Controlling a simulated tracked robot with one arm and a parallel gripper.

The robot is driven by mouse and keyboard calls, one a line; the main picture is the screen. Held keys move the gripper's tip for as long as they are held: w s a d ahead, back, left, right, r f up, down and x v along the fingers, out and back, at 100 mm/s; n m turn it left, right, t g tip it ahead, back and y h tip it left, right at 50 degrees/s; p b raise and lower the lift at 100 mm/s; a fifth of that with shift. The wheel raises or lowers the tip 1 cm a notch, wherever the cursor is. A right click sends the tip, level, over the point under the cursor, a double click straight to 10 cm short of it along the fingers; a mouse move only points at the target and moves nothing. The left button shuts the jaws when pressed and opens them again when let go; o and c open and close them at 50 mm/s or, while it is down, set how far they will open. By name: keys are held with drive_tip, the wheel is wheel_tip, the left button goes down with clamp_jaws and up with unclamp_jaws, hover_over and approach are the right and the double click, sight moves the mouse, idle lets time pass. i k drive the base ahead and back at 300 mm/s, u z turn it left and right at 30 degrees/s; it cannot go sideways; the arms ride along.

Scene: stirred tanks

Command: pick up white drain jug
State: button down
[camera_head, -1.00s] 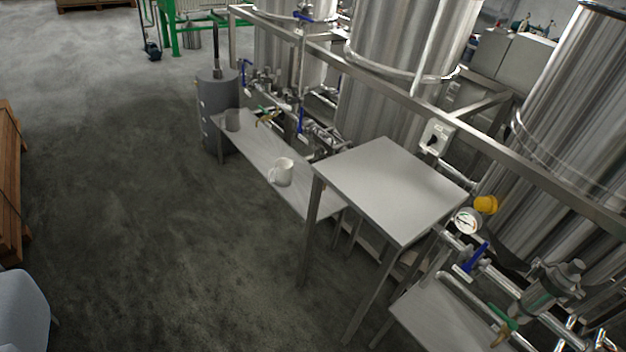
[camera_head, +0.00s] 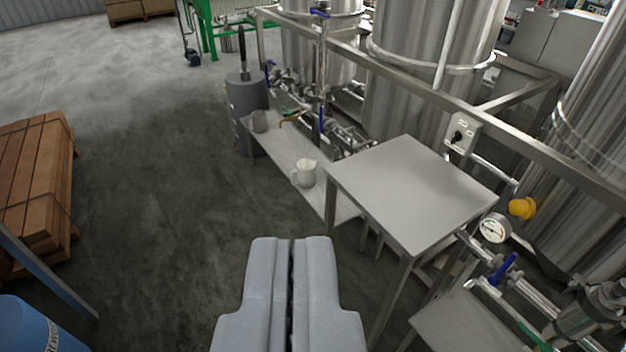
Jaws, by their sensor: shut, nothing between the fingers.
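The white drain jug (camera_head: 305,173) stands upright on a long low metal shelf (camera_head: 284,153) beside the pipework, with its handle towards the left. My gripper (camera_head: 291,241) is in the lower middle of the view. Its two grey fingers lie side by side with only a thin dark line between them. It is shut and empty. The jug is beyond the fingertips and apart from them, with nothing covering it.
A higher metal table (camera_head: 411,187) stands just right of the jug. A grey jug (camera_head: 260,121) and a dark grey drum (camera_head: 247,95) are at the shelf's far end. Stacked timber (camera_head: 38,185) and a blue drum (camera_head: 35,325) are at left. Floor between is clear.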

sight(306, 167)
drive_tip(key=z, duration=0.1)
drive_tip(key=i, duration=1)
drive_tip(key=u, duration=0.1)
